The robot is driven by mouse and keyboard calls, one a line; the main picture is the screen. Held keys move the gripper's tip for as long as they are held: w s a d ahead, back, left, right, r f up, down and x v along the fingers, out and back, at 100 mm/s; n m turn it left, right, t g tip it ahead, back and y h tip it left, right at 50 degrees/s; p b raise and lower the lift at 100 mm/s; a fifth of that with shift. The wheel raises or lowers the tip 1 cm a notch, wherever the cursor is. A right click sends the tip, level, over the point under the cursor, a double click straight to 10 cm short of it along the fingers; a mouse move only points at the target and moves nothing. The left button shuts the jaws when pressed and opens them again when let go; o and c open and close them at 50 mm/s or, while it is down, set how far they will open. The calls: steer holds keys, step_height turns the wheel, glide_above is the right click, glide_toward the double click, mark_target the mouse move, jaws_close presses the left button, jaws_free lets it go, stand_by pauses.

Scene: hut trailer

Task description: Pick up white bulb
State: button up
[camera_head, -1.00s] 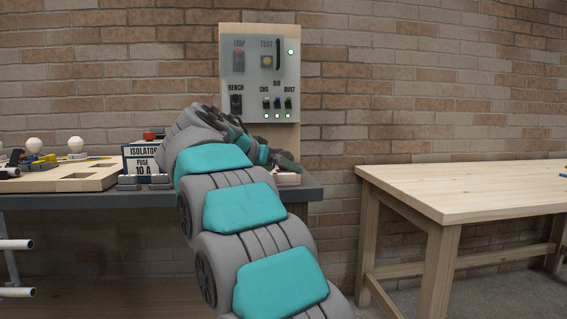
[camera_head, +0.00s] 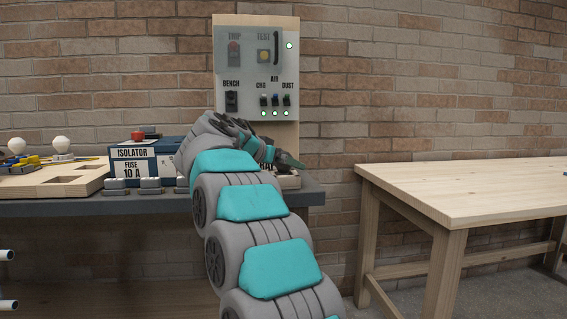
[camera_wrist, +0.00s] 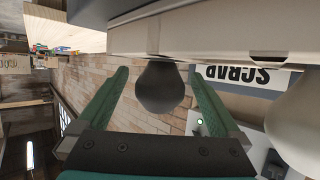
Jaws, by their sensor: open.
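In the wrist view, which is upside down, a pale white bulb (camera_wrist: 297,125) is at the right edge, partly cut off and outside my fingers. A dark grey bulb (camera_wrist: 160,88) lies between the two green fingers of my gripper (camera_wrist: 160,73), with space visible on both sides. It joins a pale tray edge (camera_wrist: 215,35) beside a SCRAP label (camera_wrist: 243,75). In the head view, my gripper (camera_head: 288,160) is at the bench's right end, mostly hidden by my arm. Two white bulbs (camera_head: 61,145) (camera_head: 16,146) stand on a wooden board at the left.
The ISOLATOR fuse box (camera_head: 135,163) and several grey blocks (camera_head: 150,186) sit on the dark bench (camera_head: 100,207) left of my arm. A switch panel (camera_head: 258,75) stands behind. A bare wooden table (camera_head: 470,190) is at the right, with a gap between it and the bench.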

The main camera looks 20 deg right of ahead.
steer(key=x, duration=0.2)
steer(key=shift+w+d+f, duration=0.1)
steer(key=shift+w+d, duration=0.05)
steer(key=shift+d, duration=0.1)
steer(key=c, duration=1.4)
steer(key=shift+c, duration=0.2)
